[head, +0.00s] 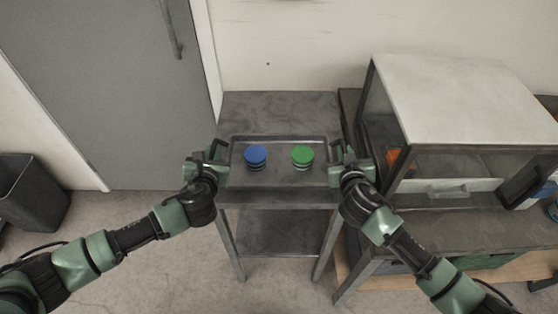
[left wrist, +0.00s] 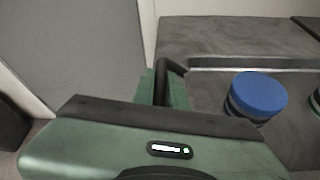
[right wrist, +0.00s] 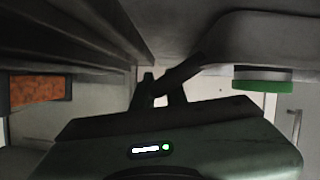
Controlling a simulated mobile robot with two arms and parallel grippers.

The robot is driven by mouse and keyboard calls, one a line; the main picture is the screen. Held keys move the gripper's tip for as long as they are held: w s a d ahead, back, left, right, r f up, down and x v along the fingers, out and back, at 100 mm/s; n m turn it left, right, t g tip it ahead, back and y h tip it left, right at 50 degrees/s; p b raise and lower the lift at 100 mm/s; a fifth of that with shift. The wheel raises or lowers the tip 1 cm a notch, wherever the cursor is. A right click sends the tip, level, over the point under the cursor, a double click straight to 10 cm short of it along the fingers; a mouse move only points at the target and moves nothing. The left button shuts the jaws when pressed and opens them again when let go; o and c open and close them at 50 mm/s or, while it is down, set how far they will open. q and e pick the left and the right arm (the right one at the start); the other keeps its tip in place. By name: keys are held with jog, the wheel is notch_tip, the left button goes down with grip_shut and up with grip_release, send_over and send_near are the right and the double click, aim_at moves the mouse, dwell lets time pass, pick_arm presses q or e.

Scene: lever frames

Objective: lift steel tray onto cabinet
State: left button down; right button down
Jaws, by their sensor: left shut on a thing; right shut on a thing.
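The steel tray (head: 278,179) is a dark grey rectangle with a raised rim and a handle at each end. It is over the top of a grey metal stand, and I cannot tell whether it touches it. A blue-lidded container (head: 255,156) and a green-lidded container (head: 302,155) stand upright on it. My left gripper (head: 217,153) is shut on the left handle, also seen in the left wrist view (left wrist: 172,70). My right gripper (head: 345,154) is shut on the right handle. The cabinet (head: 455,90), with a pale flat top, stands to the right, higher than the stand.
The stand (head: 280,108) has a lower shelf. The cabinet has an open front with an orange thing (head: 396,159) inside and rests on a dark bench (head: 440,232). The cabinet top is clear. A grey door (head: 130,90) and black bin (head: 30,190) are at left.

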pick_arm(q)
jog(key=shift+r, duration=0.1)
pick_arm(e)
jog(key=shift+r, duration=0.1)
